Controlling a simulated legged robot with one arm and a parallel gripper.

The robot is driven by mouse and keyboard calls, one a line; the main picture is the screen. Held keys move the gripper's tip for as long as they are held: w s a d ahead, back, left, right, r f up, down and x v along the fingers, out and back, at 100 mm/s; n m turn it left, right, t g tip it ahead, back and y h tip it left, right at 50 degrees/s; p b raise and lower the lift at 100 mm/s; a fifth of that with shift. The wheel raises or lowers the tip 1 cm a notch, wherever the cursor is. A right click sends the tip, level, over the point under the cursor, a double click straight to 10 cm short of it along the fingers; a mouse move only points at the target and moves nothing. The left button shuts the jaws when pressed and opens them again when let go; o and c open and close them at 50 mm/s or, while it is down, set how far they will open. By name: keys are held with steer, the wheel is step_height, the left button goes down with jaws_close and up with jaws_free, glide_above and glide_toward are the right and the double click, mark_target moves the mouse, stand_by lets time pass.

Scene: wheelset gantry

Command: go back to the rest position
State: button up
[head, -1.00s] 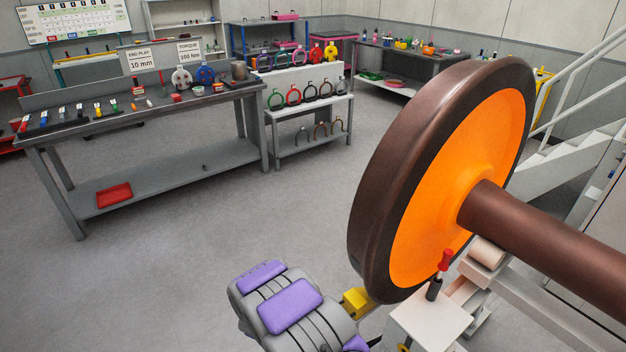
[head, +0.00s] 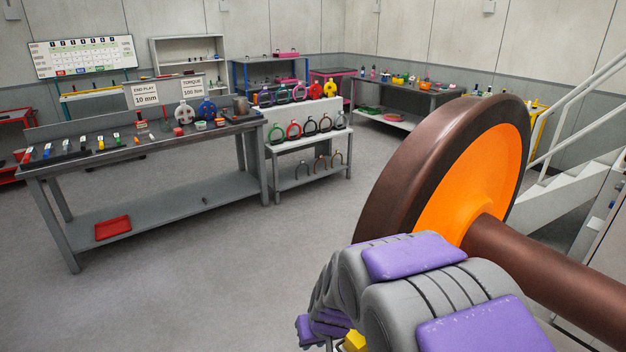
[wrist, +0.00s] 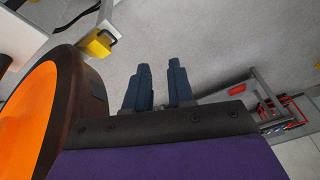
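My gripper (wrist: 156,88) shows in the wrist view as two dark blue fingers with a gap between them. It is open, with only grey floor behind the gap. In the head view my grey and purple arm fills the lower right, and the fingers do not show there. The big wheel (head: 440,170), brown with an orange face, stands just behind my arm on its brown axle (head: 535,262). In the wrist view the wheel (wrist: 85,95) is at the left, close beside my gripper.
A long grey workbench (head: 150,150) with tools stands at the left, with a red tray (head: 113,228) on its lower shelf. A small rack (head: 300,165) holds coloured rings. White stairs (head: 570,185) are at the right. The floor (head: 240,285) between bench and wheel is clear.

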steer(key=s+d+r+m+g, duration=0.1)
steer(key=s+d+r, duration=0.2)
steer(key=s, duration=0.6)
steer(key=s+d+r+m+g+h, duration=0.1)
steer(key=s+d+r+g, duration=0.1)
steer(key=s+d, duration=0.4)
steer(key=s+d+r+m+g+h, duration=0.1)
steer(key=s+d+r, duration=0.3)
steer(key=s, duration=0.9)
steer(key=shift+s+d+r+g, duration=0.3)
steer(key=shift+s+d+g, duration=0.1)
steer(key=shift+d, duration=0.1)
steer(key=shift+d, duration=0.1)
